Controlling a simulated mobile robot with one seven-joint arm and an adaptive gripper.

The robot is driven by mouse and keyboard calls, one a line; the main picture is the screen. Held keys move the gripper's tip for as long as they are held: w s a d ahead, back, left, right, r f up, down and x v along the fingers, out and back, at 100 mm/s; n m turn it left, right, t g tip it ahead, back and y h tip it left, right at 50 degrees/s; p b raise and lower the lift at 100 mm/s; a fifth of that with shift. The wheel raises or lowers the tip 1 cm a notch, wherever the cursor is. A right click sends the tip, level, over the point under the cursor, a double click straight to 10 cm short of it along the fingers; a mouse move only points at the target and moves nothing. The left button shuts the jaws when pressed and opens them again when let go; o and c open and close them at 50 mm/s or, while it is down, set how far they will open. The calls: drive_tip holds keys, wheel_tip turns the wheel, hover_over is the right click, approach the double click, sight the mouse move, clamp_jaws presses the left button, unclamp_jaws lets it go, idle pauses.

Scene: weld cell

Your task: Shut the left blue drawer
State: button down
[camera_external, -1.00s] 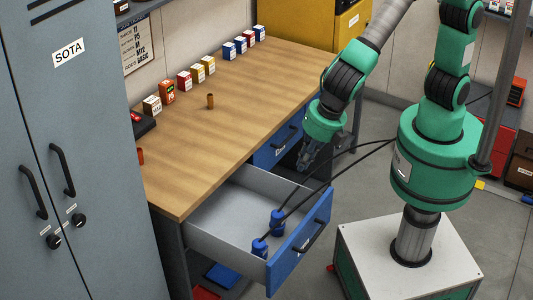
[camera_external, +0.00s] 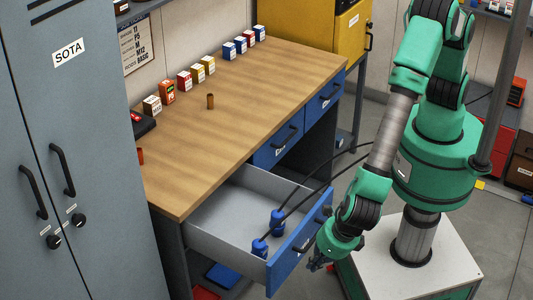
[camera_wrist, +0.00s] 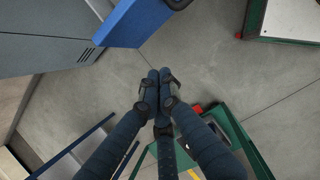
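The left blue drawer (camera_external: 283,270) is pulled out from the workbench, with a grey inside and a dark handle. Two blue objects with black cables (camera_external: 277,222) stand inside it. My gripper (camera_external: 317,266) is low in front of the drawer's outer face, on the room side, and partly covers the handle area. In the wrist view, the fingers of my gripper (camera_wrist: 158,80) are together and empty. The blue drawer front (camera_wrist: 135,22) shows above them at the top, apart from the fingertips in that picture.
Two other blue drawers, middle (camera_external: 278,147) and right (camera_external: 324,98), are shut. The black cables (camera_external: 312,190) run from the drawer behind my arm. A grey locker (camera_external: 85,130) stands at the left. Small boxes (camera_external: 184,80) stand on the wooden benchtop (camera_external: 235,120).

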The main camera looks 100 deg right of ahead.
sight(200, 229)
drive_tip(key=shift+f, duration=0.1)
drive_tip(key=w+d+f+b, duration=0.2)
drive_tip(key=w+d+f, duration=0.3)
drive_tip(key=f, duration=0.4)
drive_tip(key=shift+w+d, duration=0.25)
idle(0.4)
idle(0.4)
drive_tip(key=w+d+p, duration=0.6)
drive_tip(key=w+d, duration=1.7)
drive_tip(key=shift+w+d+p, duration=0.3)
drive_tip(key=shift+p, duration=0.05)
drive_tip(key=shift+s+a, duration=0.1)
